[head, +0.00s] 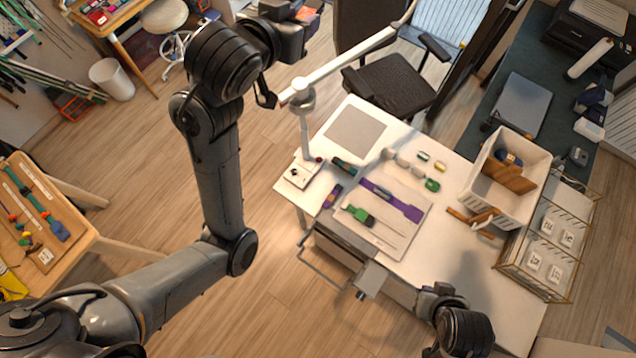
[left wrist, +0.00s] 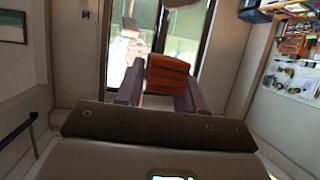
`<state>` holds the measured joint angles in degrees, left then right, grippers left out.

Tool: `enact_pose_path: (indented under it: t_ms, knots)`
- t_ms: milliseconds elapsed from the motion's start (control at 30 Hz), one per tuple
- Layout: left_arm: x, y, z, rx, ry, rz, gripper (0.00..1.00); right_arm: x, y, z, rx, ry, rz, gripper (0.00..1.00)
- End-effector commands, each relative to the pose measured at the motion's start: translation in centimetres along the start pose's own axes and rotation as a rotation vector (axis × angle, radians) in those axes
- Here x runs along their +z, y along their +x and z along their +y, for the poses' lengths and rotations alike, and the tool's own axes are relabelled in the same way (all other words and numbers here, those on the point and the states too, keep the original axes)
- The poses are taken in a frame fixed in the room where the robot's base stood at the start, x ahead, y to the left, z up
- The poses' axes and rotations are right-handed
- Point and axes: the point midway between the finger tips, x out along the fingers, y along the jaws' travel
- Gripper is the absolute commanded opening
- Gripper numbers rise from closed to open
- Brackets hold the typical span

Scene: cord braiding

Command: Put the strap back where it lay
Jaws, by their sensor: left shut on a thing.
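My left gripper (head: 303,16) is raised at the top of the head view, away from the white table. In the left wrist view its two purple-grey fingers are shut on an orange-brown, ridged thing (left wrist: 168,74). I cannot tell for certain whether this is the strap. A flat purple band (head: 395,200) lies across the pale mat (head: 412,192) on the white table. A green tool (head: 357,214) lies on the mat in front of the band. My right gripper (head: 437,297) is low at the table's front edge; its fingers are not clear.
A white crate (head: 497,208) with brown pieces inside stands at the table's right, beside a wire rack (head: 556,244). A lamp (head: 303,98) rises at the table's left corner. A dark chair (head: 393,80) stands behind. A wooden table (head: 35,222) is at the left.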

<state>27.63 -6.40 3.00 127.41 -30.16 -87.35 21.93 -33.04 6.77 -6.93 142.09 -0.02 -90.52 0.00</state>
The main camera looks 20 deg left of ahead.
Motion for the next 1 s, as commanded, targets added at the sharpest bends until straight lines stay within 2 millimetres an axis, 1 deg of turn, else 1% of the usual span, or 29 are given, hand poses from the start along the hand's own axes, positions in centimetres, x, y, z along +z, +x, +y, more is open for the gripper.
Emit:
enact_pose_path:
  t_ms: [33, 100, 167, 267, 367, 400, 467, 500, 567, 633, 700, 767, 867, 900, 967, 1000]
  knots:
    - [0.8, 0.8, 0.4, 0.02, -0.002, 0.0, 0.02, 0.4, 1.1, -0.1, 0.0, 0.001, 0.001, 0.0]
    - [3.1, 2.0, 0.6, 0.034, 0.01, -0.006, 0.02, 0.9, 2.7, -0.1, -0.001, 0.001, 0.003, 0.0]
    - [4.8, 2.8, 0.8, 0.044, 0.016, -0.006, 0.02, 1.3, 3.9, -0.1, -0.001, 0.002, 0.001, 0.0]
    - [8.0, 4.2, 1.0, 0.059, 0.024, -0.007, 0.02, 2.1, 5.9, -0.2, -0.001, 0.002, -0.005, 0.0]
    - [11.6, 5.6, 1.1, 0.071, 0.03, -0.005, 0.02, 2.8, 7.9, -0.3, -0.001, 0.002, -0.007, 0.0]
    - [13.2, 6.2, 1.1, 0.074, 0.035, -0.007, 0.02, 3.0, 8.7, -0.3, -0.001, 0.002, -0.006, 0.0]
    - [15.6, 7.0, 1.2, 0.082, 0.038, -0.006, 0.02, 3.4, 9.9, -0.3, 0.0, 0.001, -0.006, 0.0]
    - [17.2, 7.5, 1.1, 0.082, 0.045, -0.006, 0.02, 3.7, 10.8, -0.4, 0.0, 0.001, -0.006, 0.0]
    - [19.8, 8.3, 1.2, 0.09, 0.05, -0.007, 0.02, 4.1, 12.1, -0.4, 0.001, 0.0, -0.006, 0.0]
    - [21.8, 8.8, 1.2, 0.093, 0.055, -0.004, 0.02, 4.4, 13.0, -0.4, 0.001, -0.001, -0.007, 0.0]
    - [24.2, 9.5, 1.3, 0.101, 0.058, -0.006, 0.02, 4.8, 14.1, -0.4, 0.002, -0.002, -0.007, 0.0]
    - [26.3, 10.0, 1.4, 0.105, 0.059, -0.007, 0.02, 5.1, 15.0, -0.4, 0.003, -0.003, -0.006, 0.0]
    - [30.9, 11.1, 1.5, 0.114, 0.061, -0.01, 0.02, 5.8, 17.1, -0.5, 0.003, -0.003, -0.004, 0.0]
    - [32.8, 11.5, 1.5, 0.118, 0.061, -0.011, 0.02, 6.0, 18.0, -0.5, 0.004, -0.004, -0.003, 0.0]
    - [35.7, 12.1, 1.7, 0.126, 0.058, -0.011, 0.02, 6.4, 19.3, -0.5, 0.004, -0.004, -0.003, 0.0]
    - [37.7, 12.5, 1.6, 0.128, 0.058, -0.011, 0.02, 6.7, 20.2, -0.6, 0.004, -0.004, -0.003, 0.0]
